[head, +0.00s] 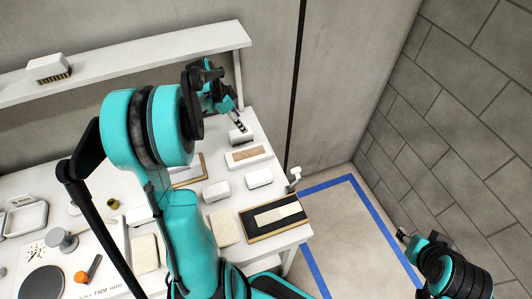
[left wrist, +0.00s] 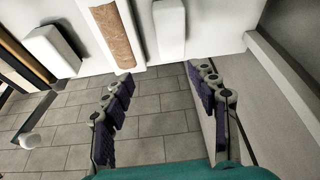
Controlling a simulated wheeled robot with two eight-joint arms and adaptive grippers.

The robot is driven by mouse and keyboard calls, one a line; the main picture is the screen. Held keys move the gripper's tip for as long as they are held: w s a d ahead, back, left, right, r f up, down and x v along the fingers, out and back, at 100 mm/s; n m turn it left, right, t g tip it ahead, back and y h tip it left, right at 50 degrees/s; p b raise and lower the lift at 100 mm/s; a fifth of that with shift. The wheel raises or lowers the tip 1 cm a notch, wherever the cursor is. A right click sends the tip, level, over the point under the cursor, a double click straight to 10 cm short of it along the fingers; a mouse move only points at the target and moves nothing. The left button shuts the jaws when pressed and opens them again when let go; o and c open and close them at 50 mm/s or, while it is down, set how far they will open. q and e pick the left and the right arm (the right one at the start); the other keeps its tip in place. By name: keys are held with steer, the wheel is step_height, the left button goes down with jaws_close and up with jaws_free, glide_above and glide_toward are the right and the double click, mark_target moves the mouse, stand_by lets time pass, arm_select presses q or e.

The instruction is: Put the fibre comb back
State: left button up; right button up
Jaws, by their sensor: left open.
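A white block with a row of dark bristles (head: 49,68) sits on the shelf at the upper left; it may be the fibre comb, but I cannot tell for sure. My left gripper (head: 240,124) is at the far right end of the table, above a white block (head: 241,138). In the left wrist view its fingers (left wrist: 164,77) are spread and empty, with a white block (left wrist: 169,24) beyond them. My right gripper (head: 404,237) hangs over the floor at the right, away from the table; its jaws are too small to read.
A white holder with a brown strip (head: 248,154), white blocks (head: 259,178) and a dark-framed tray (head: 258,229) stand on the table's right. Further left are an orange ball (head: 81,277) and a dark disc (head: 42,283). The shelf (head: 150,58) overhangs the back. Floor at right is clear.

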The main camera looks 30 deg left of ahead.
arm_select(q)
steer(key=s+d+r+n+y, duration=0.1)
steer(key=s+d+r, duration=0.1)
steer(key=d, duration=0.3)
steer(key=s+d+r+n+t, duration=0.1)
steer(key=d+r, duration=0.1)
steer(key=d, duration=0.2)
steer(key=s+d+r+n+y, duration=0.1)
steer(key=s+d+r, duration=0.15)
steer(key=d, duration=0.25)
steer(key=s+d+n+t, duration=0.2)
steer(key=s+d+n, duration=0.2)
steer(key=s+d, duration=0.6)
steer(key=shift+d+t, duration=0.4)
steer(key=shift+d, duration=0.25)
